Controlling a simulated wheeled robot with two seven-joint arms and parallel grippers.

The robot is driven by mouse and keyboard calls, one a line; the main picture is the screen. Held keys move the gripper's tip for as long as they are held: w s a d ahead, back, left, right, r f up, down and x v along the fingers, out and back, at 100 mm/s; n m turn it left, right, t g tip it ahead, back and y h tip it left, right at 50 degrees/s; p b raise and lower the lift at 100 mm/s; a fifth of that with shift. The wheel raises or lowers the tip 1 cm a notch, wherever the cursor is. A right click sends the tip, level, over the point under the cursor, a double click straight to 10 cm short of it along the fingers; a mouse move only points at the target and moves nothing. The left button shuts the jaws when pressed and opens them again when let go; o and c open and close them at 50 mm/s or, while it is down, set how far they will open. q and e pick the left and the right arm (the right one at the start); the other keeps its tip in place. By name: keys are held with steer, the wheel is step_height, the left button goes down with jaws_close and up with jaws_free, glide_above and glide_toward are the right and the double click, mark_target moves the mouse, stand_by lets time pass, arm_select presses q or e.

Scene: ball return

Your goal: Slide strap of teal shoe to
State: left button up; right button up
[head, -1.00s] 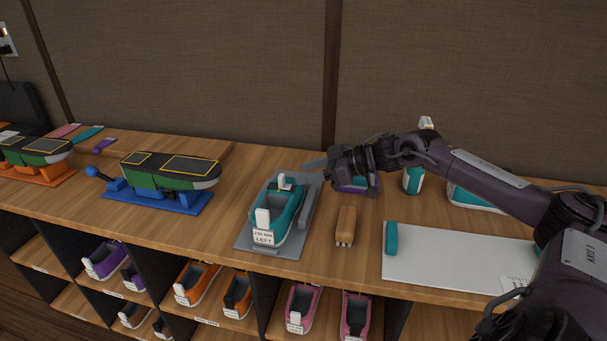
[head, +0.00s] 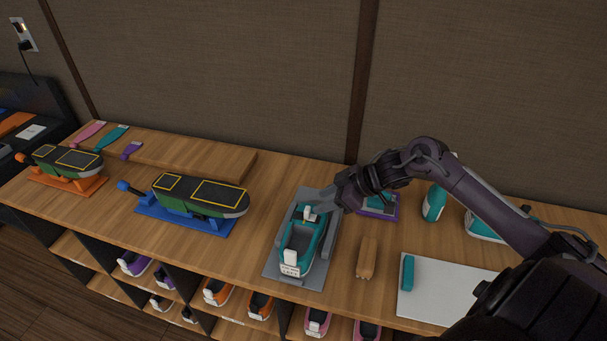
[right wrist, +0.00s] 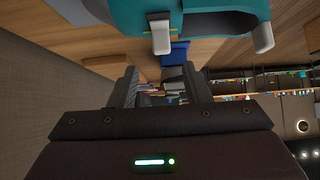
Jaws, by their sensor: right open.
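The teal shoe (head: 322,242) sits in a grey holder (head: 284,272) on the wooden bench, with a white labelled tab (head: 290,264) at its near end. A small white strap piece (head: 309,214) stands at its far end. My right gripper (head: 318,198) is beside that far end, close to the strap piece; contact cannot be told. In the right wrist view the open fingers (right wrist: 160,90) have nothing clearly between them. The teal shoe (right wrist: 215,8) and white strap piece (right wrist: 160,35) lie above them in the picture. My left gripper is out of view.
A tan brush-like block (head: 367,258) and a white board (head: 440,292) with a teal piece (head: 408,272) lie to the right. Dark boat-shaped forms on blue (head: 200,222) and orange (head: 62,182) stands are at left. More shoes fill cubbies below.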

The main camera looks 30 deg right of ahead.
mark_target(309, 209)
arm_select(q)
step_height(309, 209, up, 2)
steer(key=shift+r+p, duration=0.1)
steer(key=shift+p, duration=0.45)
arm_select(e)
steer(key=x, duration=0.7)
steer(key=shift+s+f, duration=0.15)
steer(key=shift+s, duration=0.05)
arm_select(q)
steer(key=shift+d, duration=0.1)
arm_select(e)
steer(key=shift+d, duration=0.1)
steer(key=shift+c, duration=0.4)
